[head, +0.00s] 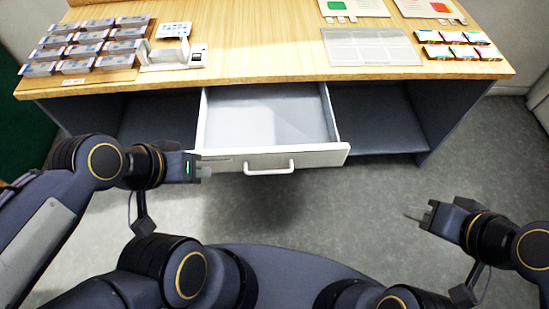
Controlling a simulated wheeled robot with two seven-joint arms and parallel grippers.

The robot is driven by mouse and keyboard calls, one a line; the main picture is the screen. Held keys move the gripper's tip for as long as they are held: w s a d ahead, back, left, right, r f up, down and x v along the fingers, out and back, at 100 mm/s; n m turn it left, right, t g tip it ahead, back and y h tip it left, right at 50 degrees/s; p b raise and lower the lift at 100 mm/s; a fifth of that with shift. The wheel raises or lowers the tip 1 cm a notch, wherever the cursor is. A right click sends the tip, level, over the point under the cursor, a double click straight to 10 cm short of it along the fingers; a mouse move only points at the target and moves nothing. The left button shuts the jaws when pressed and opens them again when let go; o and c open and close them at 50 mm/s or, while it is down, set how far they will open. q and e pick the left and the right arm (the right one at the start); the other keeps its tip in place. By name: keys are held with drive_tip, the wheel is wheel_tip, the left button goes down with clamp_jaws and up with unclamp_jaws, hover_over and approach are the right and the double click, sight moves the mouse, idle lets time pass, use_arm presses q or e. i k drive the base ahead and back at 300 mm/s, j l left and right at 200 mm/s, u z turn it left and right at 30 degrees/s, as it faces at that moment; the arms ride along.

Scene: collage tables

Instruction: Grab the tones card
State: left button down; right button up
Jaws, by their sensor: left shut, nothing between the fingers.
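I cannot tell which item is the tones card. Two cards with coloured patches lie at the back right of the table: a green-and-orange card (353,7) and a red one (428,8). Rows of small packs (88,50) stand at the left of the tabletop, their print too small to read. My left gripper (205,171) is shut and empty, in front of the table by the left end of the open drawer's front. My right gripper (416,212) is over the floor at the right, away from the table; its finger gap is too small to judge.
The table (262,50) has an open, empty drawer (267,115) with a white handle (268,168) jutting toward me. A white device (175,55), a clear grid tray (370,47) and several colourful small boxes (458,45) stand on top. The tabletop's middle is clear.

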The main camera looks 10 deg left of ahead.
sight(170, 30)
drive_tip(key=j+u, duration=0.15)
drive_tip(key=u, duration=0.35)
drive_tip(key=i+j+u, duration=0.1)
drive_tip(key=u, duration=0.4)
drive_tip(key=i+j+u, duration=0.1)
drive_tip(key=u, duration=0.35)
drive_tip(key=i+j+u, duration=0.1)
drive_tip(key=u, duration=0.4)
drive_tip(key=i+j+u, duration=0.15)
drive_tip(key=i+u, duration=0.15)
drive_tip(key=i, duration=0.15)
drive_tip(key=i+u, duration=0.25)
drive_tip(key=i, duration=0.2)
drive_tip(key=i+z, duration=0.45)
drive_tip(key=z, duration=0.25)
drive_tip(key=i+j+z, duration=0.15)
drive_tip(key=z, duration=0.2)
drive_tip(key=i+z, duration=0.45)
drive_tip(key=k+l, duration=0.05)
drive_tip(key=k, duration=0.05)
